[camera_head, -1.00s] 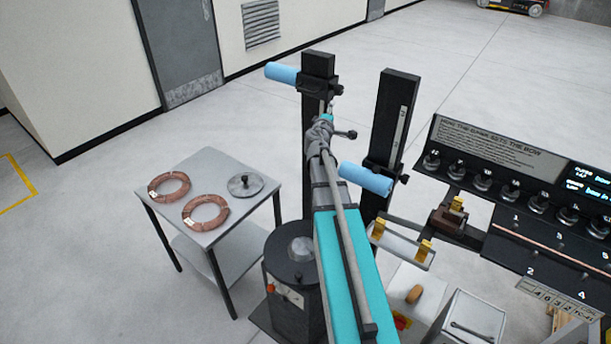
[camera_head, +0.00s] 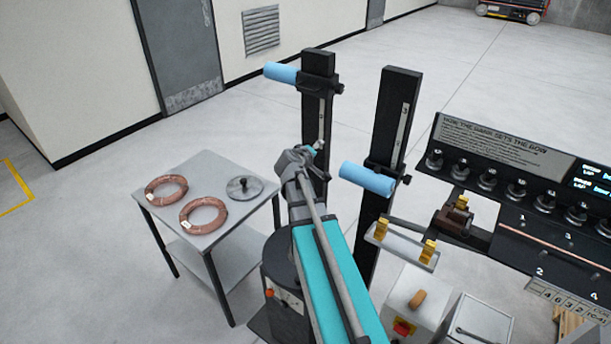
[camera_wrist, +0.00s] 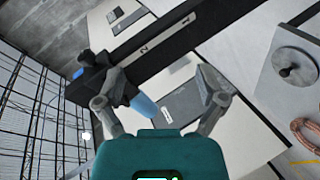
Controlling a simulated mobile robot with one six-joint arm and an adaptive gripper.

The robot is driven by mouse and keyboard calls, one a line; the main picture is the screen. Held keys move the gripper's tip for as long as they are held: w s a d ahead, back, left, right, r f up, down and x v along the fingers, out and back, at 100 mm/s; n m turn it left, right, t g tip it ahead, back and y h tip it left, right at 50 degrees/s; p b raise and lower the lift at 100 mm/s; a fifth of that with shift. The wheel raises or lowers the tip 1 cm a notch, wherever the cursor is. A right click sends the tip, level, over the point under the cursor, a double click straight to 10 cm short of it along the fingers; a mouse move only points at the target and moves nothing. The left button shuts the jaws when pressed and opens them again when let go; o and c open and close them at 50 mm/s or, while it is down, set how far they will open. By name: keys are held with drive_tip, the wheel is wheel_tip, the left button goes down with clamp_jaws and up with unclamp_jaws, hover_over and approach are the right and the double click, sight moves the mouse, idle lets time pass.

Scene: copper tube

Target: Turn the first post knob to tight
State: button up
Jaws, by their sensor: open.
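The left black post (camera_head: 317,125) carries a blue roller (camera_head: 281,72) near its top, with a small dark knob (camera_head: 340,88) on the right side of its bracket. My gripper (camera_head: 316,150) is in front of this post, well below the knob. In the wrist view, the gripper (camera_wrist: 160,73) is open and empty. A blue roller (camera_wrist: 142,105) and black post (camera_wrist: 190,38) show beyond the spread fingers, apart from them. A dark bracket (camera_wrist: 88,78) is by the left finger. The knob's setting cannot be read.
A second black post (camera_head: 389,125) with a lower blue roller (camera_head: 367,179) stands to the right. A grey side table (camera_head: 232,164) with copper coils (camera_head: 204,215) is at left. A black panel (camera_head: 505,165) with several knobs is at right.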

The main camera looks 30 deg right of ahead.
drive_tip(key=s+a+f+m+g+y+b, duration=0.1)
drive_tip(key=s+a+f, duration=0.1)
drive_tip(key=a+f, duration=0.2)
drive_tip(key=shift+a+f+g+y, duration=0.3)
drive_tip(key=shift+a+f, duration=0.1)
drive_tip(key=shift+f, duration=0.15)
idle(0.4)
drive_tip(key=s+a+f+g+y+b, duration=0.2)
drive_tip(key=s+a+f+y, duration=0.1)
drive_tip(key=a, duration=0.6)
drive_tip(key=s+a+f+g+y+b, duration=0.2)
drive_tip(key=s+a+f+y+b, duration=0.1)
drive_tip(key=s+a+f, duration=0.3)
drive_tip(key=s+a+f+g+y+b, duration=0.2)
drive_tip(key=s+a+f, duration=0.3)
drive_tip(key=a, duration=0.7)
wheel_tip(320, 180, down, 2)
drive_tip(key=shift+s+f+m+y+b, duration=0.25)
drive_tip(key=shift+m+y+b, duration=0.15)
drive_tip(key=shift+y+b, duration=0.4)
drive_tip(key=shift+w, duration=0.1)
